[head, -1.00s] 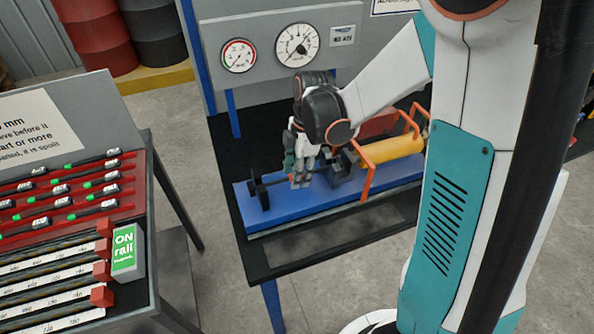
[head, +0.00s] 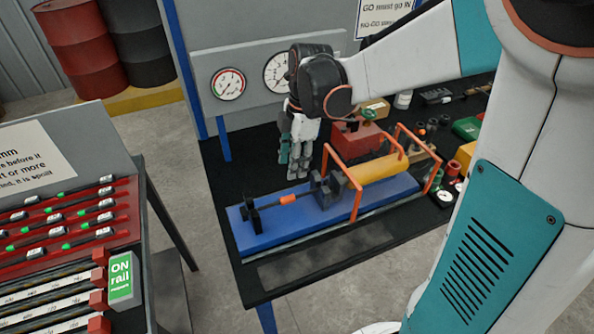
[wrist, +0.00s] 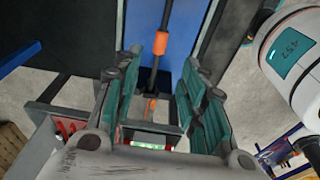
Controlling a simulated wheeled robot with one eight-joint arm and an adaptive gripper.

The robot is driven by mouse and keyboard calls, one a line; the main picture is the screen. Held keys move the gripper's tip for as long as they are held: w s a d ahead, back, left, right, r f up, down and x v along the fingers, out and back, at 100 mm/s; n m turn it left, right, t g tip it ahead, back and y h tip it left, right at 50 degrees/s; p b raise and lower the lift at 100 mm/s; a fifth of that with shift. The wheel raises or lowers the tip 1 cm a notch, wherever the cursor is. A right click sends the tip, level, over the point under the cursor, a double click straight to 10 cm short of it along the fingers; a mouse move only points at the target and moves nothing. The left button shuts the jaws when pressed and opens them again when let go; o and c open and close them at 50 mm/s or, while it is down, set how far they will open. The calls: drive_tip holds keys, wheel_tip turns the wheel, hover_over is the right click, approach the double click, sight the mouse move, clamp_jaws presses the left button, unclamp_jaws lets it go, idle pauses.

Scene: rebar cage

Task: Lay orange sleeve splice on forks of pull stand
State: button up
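The orange sleeve (head: 288,199) sits on a thin dark bar, the splice. The bar spans from the black left fork (head: 252,216) to the dark block (head: 325,188) on the blue pull stand (head: 290,225), and seems to rest in both. My gripper (head: 294,172) hangs above and behind the splice, pointing down, apart from it. In the wrist view, my gripper (wrist: 162,62) has its fingers wide apart with nothing held. The orange sleeve (wrist: 161,43) shows beyond them in the gap. The exact seating in the forks is too small to tell.
A yellow cylinder (head: 368,174) under orange guard bars (head: 357,199) takes up the stand's right part. A red box (head: 358,138) stands behind it. Gauges (head: 228,84) are on the back panel. A rack of splices (head: 70,215) stands at left, across a floor gap.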

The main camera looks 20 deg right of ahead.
drive_tip(key=s+a+r+m+t, duration=0.1)
drive_tip(key=s+r+m+t, duration=0.2)
drive_tip(key=s+m, duration=0.4)
drive_tip(key=s+r+m+t+h, duration=0.1)
drive_tip(key=s+r+m+t, duration=0.3)
drive_tip(key=s+m, duration=0.4)
drive_tip(key=m, duration=0.2)
drive_tip(key=shift+a+r+m+h, duration=0.25)
drive_tip(key=shift+a+m+h, duration=0.05)
drive_tip(key=shift+a+m, duration=0.1)
wheel_tip(320, 180, down, 4)
drive_tip(key=b, duration=0.4)
drive_tip(key=shift+f, duration=0.2)
drive_tip(key=shift+o, duration=0.2)
idle(0.6)
